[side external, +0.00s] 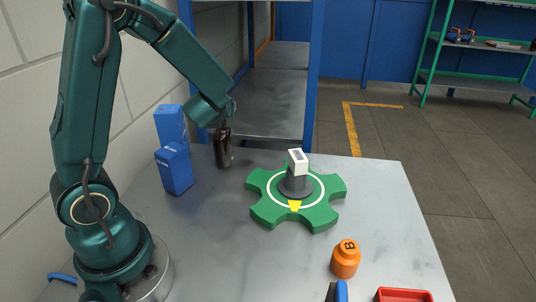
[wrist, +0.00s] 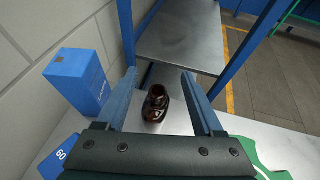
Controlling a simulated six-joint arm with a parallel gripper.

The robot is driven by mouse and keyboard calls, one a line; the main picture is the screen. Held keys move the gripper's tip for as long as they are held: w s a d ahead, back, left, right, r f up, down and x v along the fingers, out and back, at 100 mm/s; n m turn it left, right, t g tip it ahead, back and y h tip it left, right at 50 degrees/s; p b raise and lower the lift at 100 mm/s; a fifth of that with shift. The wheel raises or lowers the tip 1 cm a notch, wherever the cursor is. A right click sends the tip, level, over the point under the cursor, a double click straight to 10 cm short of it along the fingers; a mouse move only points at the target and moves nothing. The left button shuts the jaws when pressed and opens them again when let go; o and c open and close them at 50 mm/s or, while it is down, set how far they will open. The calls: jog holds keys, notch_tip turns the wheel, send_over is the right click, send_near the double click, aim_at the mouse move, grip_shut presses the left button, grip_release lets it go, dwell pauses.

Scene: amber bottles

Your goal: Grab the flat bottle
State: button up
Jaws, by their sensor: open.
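A dark amber bottle (side external: 222,152) stands upright near the back of the grey table in the side view. In the wrist view the bottle (wrist: 155,108) is seen from above, with its round neck toward the camera. My gripper (side external: 227,112) is right above the bottle and points down. In the wrist view my gripper (wrist: 159,76) is open, with one blue finger on each side of the bottle and gaps showing. The fingertips are hard to make out in the side view.
Two blue boxes (side external: 174,168) (side external: 171,126) stand left of the bottle. A green gear-shaped base (side external: 265,212) bearing a grey post and white block is to the right. An orange piece (side external: 345,260) and red tray (side external: 404,294) are in front. A blue-framed shelf (side external: 275,90) is behind.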

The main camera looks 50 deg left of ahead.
aim_at(221, 133)
notch_tip(221, 133, down, 5)
jog(key=shift+r, duration=0.1)
jog(key=shift+x, duration=2.6)
jog(key=shift+s, duration=0.1)
grip_shut()
